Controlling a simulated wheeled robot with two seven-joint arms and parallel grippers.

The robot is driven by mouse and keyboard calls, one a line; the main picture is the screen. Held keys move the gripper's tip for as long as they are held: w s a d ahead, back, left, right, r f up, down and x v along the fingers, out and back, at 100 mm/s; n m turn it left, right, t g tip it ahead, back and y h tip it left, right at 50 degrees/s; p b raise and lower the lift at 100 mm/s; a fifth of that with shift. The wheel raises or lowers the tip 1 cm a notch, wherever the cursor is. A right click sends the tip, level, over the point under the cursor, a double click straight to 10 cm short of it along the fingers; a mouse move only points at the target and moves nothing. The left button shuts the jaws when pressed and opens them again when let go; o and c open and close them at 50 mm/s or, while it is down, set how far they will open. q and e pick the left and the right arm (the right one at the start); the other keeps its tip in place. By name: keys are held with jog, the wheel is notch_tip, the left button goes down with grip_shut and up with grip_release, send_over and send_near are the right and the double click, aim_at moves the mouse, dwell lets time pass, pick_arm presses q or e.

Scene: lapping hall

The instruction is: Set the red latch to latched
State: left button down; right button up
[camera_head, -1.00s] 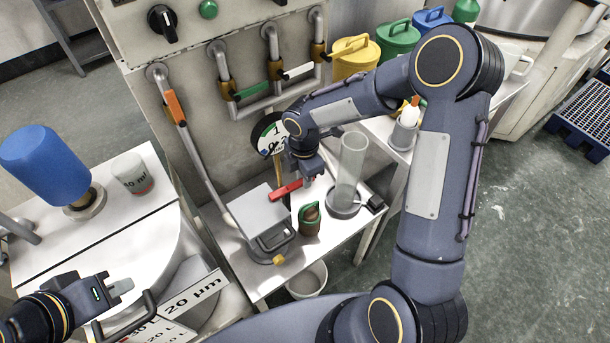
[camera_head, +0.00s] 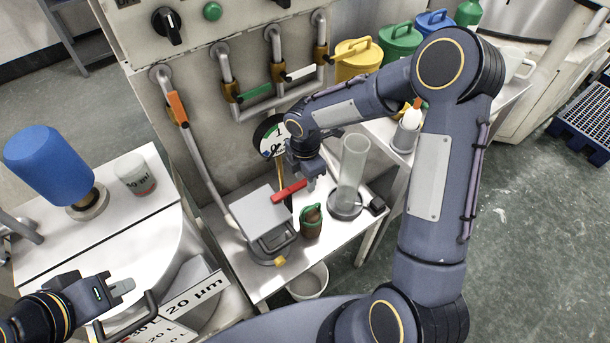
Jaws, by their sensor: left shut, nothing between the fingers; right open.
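The red latch (camera_head: 289,191) shows as a short red bar, slightly tilted, above the small white table between a square-topped grey device and a clear cylinder. My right gripper (camera_head: 312,177) points down at the right end of the red bar, close to it. Its jaws are open, and its fingers are small and partly hidden, so I cannot tell whether they touch the bar. The latch's mount is hidden behind the device and the arm. My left gripper (camera_head: 123,287) is shut and empty at the lower left, far from the latch.
The grey device (camera_head: 262,212), a brown-green pot (camera_head: 311,222) and a clear cylinder (camera_head: 352,165) stand close around the latch. A round dial (camera_head: 268,138) is behind it. Pipes with orange, green and white handles (camera_head: 300,73) line the panel. A bucket (camera_head: 308,283) stands below.

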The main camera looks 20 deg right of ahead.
aim_at(305, 181)
jog(key=shift+r, duration=3.9)
jog(key=shift+r, duration=0.1)
jog(key=s+d+r+m+t+y, duration=0.1)
jog(key=s+r+m, duration=0.4)
jog(key=s+m, duration=0.6)
jog(key=s+d+r+m+t+y, duration=0.2)
jog(key=s+r+m+t, duration=0.2)
jog(key=s+m, duration=0.7)
jog(key=shift+s+d+r+m+t+y, duration=0.2)
jog(key=shift+s+r+m+t+y, duration=0.15)
jog(key=shift+s+r, duration=0.2)
jog(key=shift+r, duration=0.1)
